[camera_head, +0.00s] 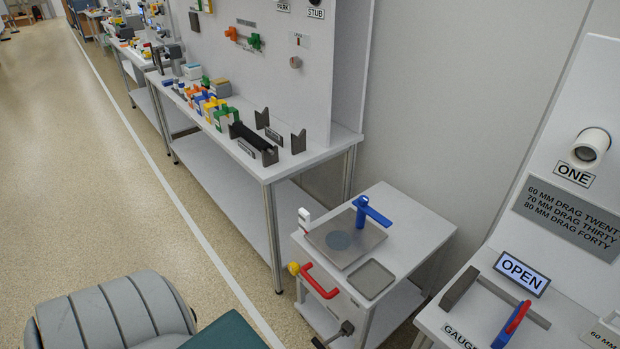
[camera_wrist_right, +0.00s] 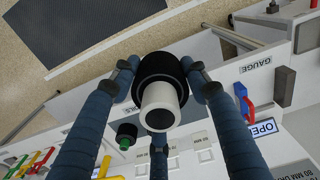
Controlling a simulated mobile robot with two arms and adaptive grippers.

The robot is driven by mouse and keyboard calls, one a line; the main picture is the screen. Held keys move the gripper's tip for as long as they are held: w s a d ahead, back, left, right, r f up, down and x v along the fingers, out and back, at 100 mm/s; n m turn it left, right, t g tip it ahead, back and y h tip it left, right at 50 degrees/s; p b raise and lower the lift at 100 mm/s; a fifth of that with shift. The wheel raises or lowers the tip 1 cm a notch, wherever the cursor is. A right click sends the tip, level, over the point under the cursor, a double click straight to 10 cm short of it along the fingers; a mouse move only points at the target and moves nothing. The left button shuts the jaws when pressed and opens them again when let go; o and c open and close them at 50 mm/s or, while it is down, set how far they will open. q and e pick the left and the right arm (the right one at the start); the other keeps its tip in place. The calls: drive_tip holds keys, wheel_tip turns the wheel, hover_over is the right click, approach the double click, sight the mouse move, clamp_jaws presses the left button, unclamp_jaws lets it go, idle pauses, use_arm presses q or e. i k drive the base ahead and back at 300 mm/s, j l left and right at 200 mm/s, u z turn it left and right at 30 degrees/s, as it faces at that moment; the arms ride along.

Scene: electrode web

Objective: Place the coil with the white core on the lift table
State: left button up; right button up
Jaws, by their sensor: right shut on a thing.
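The coil (camera_wrist_right: 158,68) is a dark roll with a white core (camera_wrist_right: 160,106), seen in the right wrist view. My right gripper (camera_wrist_right: 160,78) is shut on it, with blue-grey fingers on both sides and the white core's open end facing the camera. In the head view, a low white cart, which looks like the lift table (camera_head: 410,236), stands at center right. It has a grey top plate (camera_head: 325,238), a blue lever (camera_head: 372,212), a red handle (camera_head: 318,280) and a crank (camera_head: 340,334). My left gripper is in neither view.
A long white bench (camera_head: 262,165) with a dark cradle (camera_head: 250,142) and colored parts runs behind the cart. A gauge station with an OPEN sign (camera_head: 521,272) is at right. A dark roll with a green core (camera_wrist_right: 126,134) shows in the wrist view. The floor at left is clear.

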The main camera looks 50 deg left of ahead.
sight(338, 240)
drive_tip(key=i+j+u, duration=0.1)
drive_tip(key=u, duration=0.3)
drive_tip(key=i+j+u, duration=0.15)
drive_tip(key=u, duration=0.25)
drive_tip(key=i+j+u, duration=0.1)
drive_tip(key=u, duration=0.25)
drive_tip(key=i+u, duration=0.25)
drive_tip(key=u, duration=0.15)
drive_tip(key=i, duration=0.45)
